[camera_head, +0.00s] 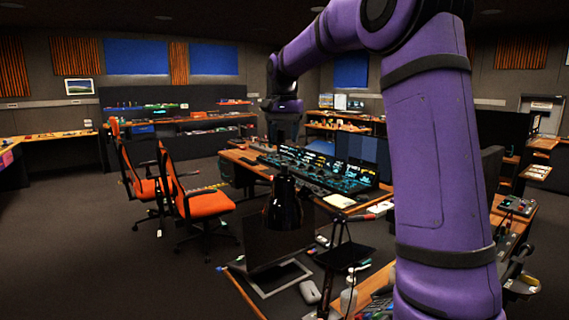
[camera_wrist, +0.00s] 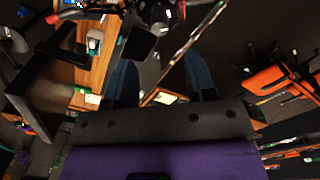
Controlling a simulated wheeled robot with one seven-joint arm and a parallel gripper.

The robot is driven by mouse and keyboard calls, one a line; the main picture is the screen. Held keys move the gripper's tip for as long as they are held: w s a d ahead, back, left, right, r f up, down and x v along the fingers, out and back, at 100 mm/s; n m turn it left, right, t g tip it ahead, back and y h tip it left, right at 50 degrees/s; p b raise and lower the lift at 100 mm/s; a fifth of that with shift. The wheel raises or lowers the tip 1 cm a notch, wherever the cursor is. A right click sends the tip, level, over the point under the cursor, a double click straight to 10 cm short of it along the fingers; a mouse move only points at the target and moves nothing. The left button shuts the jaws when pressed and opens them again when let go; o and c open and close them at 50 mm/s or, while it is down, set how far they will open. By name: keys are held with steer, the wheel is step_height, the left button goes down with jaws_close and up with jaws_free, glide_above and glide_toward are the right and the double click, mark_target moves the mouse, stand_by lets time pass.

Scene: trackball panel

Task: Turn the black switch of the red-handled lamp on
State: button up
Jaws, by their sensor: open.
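What looks like the same lamp shows at the top of the wrist view (camera_wrist: 157,12). I cannot make out its red handle for sure, nor its black switch. My gripper (camera_wrist: 162,80) shows two bluish fingers apart with nothing between them.
A console panel (camera_head: 325,172) with lit controls lies behind the lamp. A dark monitor (camera_head: 280,246) and a mouse (camera_head: 310,292) are close to it on the near desk. Orange chairs (camera_head: 205,204) stand at the left. Open floor (camera_head: 90,240) lies at the far left.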

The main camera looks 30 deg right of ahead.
mark_target(285, 169)
step_height(285, 169, down, 8)
steer(key=shift+f, duration=0.1)
steer(key=shift+c, duration=0.4)
steer(key=c, duration=0.8)
steer(key=shift+c, duration=0.2)
steer(key=shift+n, duration=0.4)
steer(key=n, duration=0.5)
steer(key=shift+y, duration=0.3)
steer(key=n, duration=0.3)
steer(key=n+y, duration=0.1)
steer(key=n, duration=0.2)
steer(key=shift+d+t, duration=0.15)
steer(key=shift+t, duration=0.15)
